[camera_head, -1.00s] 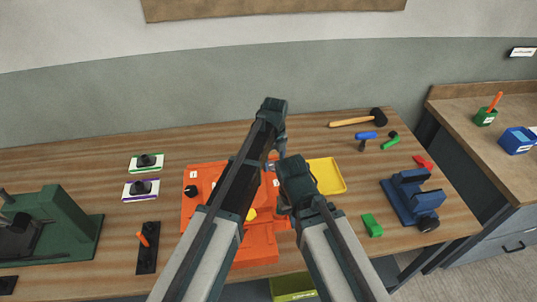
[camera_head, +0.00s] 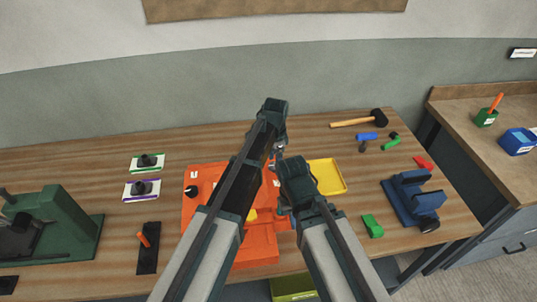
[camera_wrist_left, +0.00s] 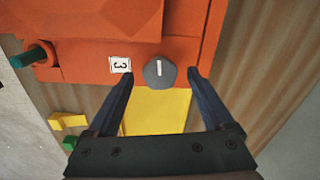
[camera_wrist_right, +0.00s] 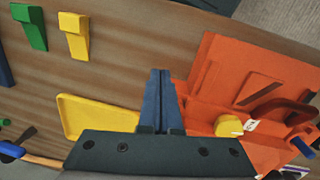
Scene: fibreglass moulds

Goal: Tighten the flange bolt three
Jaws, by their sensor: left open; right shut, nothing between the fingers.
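The orange mould (camera_head: 262,245) lies on the bench, partly hidden behind my arms in the head view. In the left wrist view, bolt three is a dark grey round head (camera_wrist_left: 158,73) with a white stripe, beside a white label marked 3 (camera_wrist_left: 120,65) at the mould's edge (camera_wrist_left: 85,68). My left gripper (camera_wrist_left: 160,74) is open, with one finger on each side of the bolt head in that view; contact is not visible. My right gripper (camera_wrist_right: 162,73) is shut and empty, beside the mould (camera_wrist_right: 260,70) in the right wrist view.
A yellow tray (camera_head: 327,177) lies right of the mould. A green machine (camera_head: 60,225) stands at left. Bare bench lies behind the mould.

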